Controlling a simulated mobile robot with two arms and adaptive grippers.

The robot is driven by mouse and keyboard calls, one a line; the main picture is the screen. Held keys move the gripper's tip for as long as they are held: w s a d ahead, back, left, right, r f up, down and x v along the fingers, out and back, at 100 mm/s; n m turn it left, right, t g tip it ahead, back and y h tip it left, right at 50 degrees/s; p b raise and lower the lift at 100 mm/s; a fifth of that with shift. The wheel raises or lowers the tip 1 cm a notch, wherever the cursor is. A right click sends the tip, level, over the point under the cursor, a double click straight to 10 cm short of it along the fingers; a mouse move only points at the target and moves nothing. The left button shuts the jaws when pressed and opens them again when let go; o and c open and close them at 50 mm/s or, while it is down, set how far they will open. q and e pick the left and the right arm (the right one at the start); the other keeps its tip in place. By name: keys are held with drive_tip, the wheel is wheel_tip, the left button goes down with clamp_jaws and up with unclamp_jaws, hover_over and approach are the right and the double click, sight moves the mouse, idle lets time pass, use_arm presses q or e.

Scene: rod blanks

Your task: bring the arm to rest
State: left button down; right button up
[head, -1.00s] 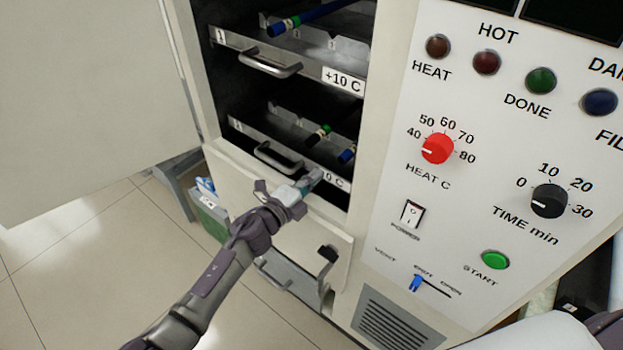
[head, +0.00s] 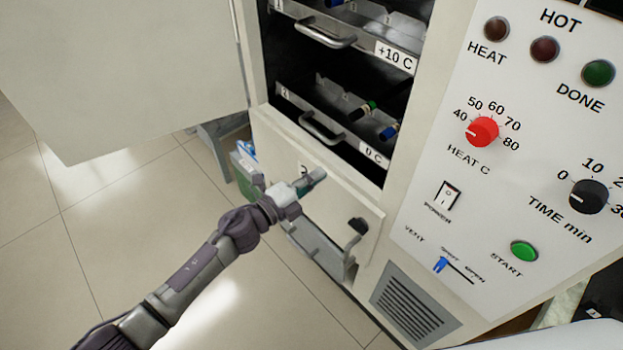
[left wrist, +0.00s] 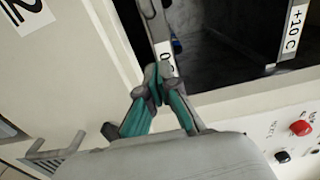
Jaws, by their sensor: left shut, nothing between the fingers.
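My left gripper (head: 312,181) is shut and empty in the head view. It hangs in front of the cabinet's lower front panel (head: 345,205), below the 0 C shelf. In the left wrist view its teal-padded fingers (left wrist: 155,88) meet at the tips, in line with the 0 C label (left wrist: 167,58). Whether they touch anything there I cannot tell. My left arm reaches in from the lower left of the head view. My right gripper is not in view.
The cabinet's open door (head: 130,75) stands at the left. Two pull-out shelves with handles (head: 322,128) hold rods (head: 362,112). A control panel (head: 500,185) is at the right. A green bin (head: 246,170) stands on the floor (head: 110,215) behind my arm. Floor at the left is clear.

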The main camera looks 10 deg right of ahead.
use_arm(q)
drive_tip(key=s+a+f+n+y, duration=0.3)
drive_tip(key=a+f+n, duration=0.25)
drive_tip(key=f, duration=0.45)
drive_tip(key=s+a+f+n+y, duration=0.3)
drive_tip(key=a+f+n+y, duration=0.15)
drive_tip(key=a+f, duration=0.4)
drive_tip(key=s+a+f+n+y, duration=0.3)
drive_tip(key=a+f+n, duration=0.25)
drive_tip(key=f, duration=0.55)
drive_tip(key=s+a+f+n+g+y, duration=0.2)
drive_tip(key=s+a+f+n+g, duration=0.15)
drive_tip(key=s+f, duration=0.5)
drive_tip(key=s+a+f+n+g+y, duration=0.15)
drive_tip(key=s+a+f+n, duration=0.35)
drive_tip(key=s, duration=0.6)
drive_tip(key=s+a+f+n+g, duration=0.1)
drive_tip(key=s+f+g, duration=0.1)
drive_tip(key=s, duration=0.8)
drive_tip(key=s+a+f+n+g, duration=0.1)
drive_tip(key=s+f, duration=0.3)
drive_tip(key=s, duration=0.5)
drive_tip(key=shift+s+g+y, duration=0.3)
drive_tip(key=shift+s+g, duration=0.1)
drive_tip(key=shift+g, duration=0.4)
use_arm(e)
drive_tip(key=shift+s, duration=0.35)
